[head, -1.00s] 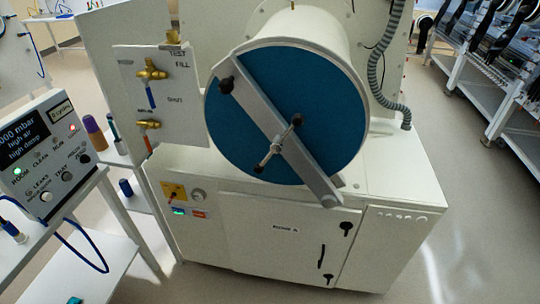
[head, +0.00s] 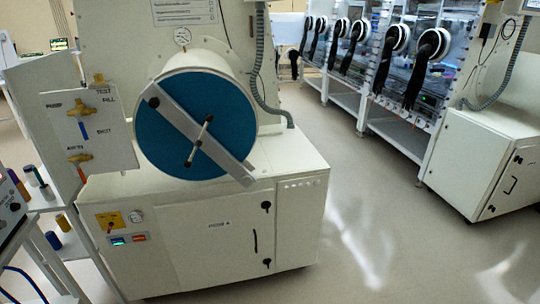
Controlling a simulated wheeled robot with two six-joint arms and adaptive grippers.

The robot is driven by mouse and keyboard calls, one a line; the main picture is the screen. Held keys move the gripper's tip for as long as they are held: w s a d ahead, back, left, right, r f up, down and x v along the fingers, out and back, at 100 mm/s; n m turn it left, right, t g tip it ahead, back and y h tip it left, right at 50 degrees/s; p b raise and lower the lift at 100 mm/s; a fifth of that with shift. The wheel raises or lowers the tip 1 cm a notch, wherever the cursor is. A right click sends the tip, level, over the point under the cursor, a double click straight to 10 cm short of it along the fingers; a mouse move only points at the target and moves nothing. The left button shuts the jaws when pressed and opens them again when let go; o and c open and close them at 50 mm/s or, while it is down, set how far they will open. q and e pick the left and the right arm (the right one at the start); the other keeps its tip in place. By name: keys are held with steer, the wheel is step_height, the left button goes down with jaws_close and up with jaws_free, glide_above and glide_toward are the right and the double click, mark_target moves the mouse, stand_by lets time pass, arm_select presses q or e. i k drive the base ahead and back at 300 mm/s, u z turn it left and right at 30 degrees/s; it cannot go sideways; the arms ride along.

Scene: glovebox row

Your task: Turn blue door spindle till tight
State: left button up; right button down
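The blue door (head: 185,148) is the round end of a white cylinder chamber in the head view, left of centre. The spindle (head: 198,142) sits at the middle of the bar, with a tilted cross handle that has dark ends. The door looks closed against the chamber rim. How tight the spindle is cannot be seen. Neither of my grippers is in view.
The chamber stands on a white cabinet (head: 220,232). A valve panel (head: 90,130) is at its left, above a cluttered side shelf (head: 40,200). Gloveboxes with black gloves (head: 414,70) and a white cabinet (head: 490,165) are at the right. The floor (head: 385,225) between is clear.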

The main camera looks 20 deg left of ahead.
mark_target(198, 142)
steer(key=z, duration=0.9)
steer(key=i, duration=1.2)
steer(key=u, duration=1.4)
steer(key=i, duration=0.6)
steer(key=u, duration=0.7)
